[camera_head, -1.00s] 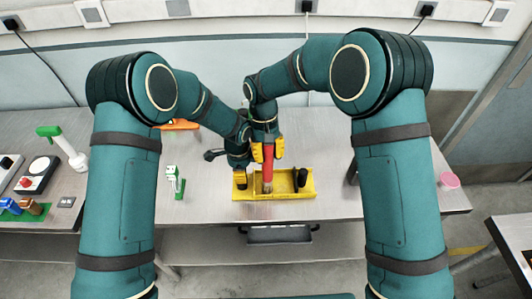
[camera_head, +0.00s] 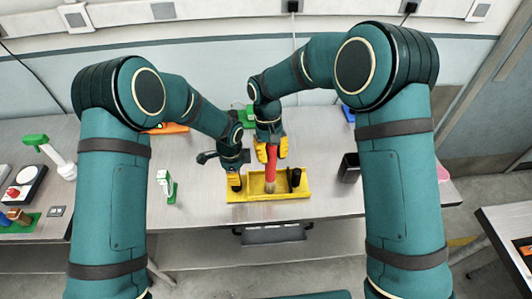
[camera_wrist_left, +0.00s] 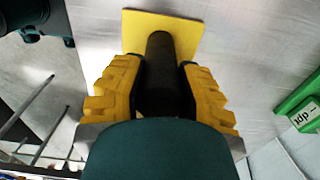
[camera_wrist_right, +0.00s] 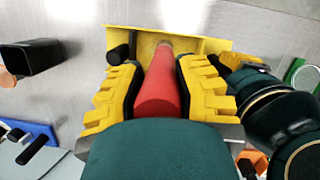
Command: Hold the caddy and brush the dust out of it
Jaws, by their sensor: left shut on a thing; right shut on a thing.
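The yellow caddy (camera_head: 282,194) is a shallow tray on the grey table, with a black upright grip at each end. My left gripper (camera_head: 235,176) is shut on the left black grip; the left wrist view shows its yellow fingers around that grip (camera_wrist_left: 160,62). My right gripper (camera_head: 271,148) is shut on the red handle of the brush (camera_head: 271,166), which points down. The brush's pale bristles are inside the caddy's middle. In the right wrist view the red handle (camera_wrist_right: 162,92) lies between the fingers. I cannot make out the dust.
A black square cup (camera_head: 349,168) stands right of the caddy. A small green-and-white item (camera_head: 168,186) stands to the left. An orange item (camera_head: 170,128) and a blue one (camera_head: 348,113) lie farther back. Table in front of the caddy is clear.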

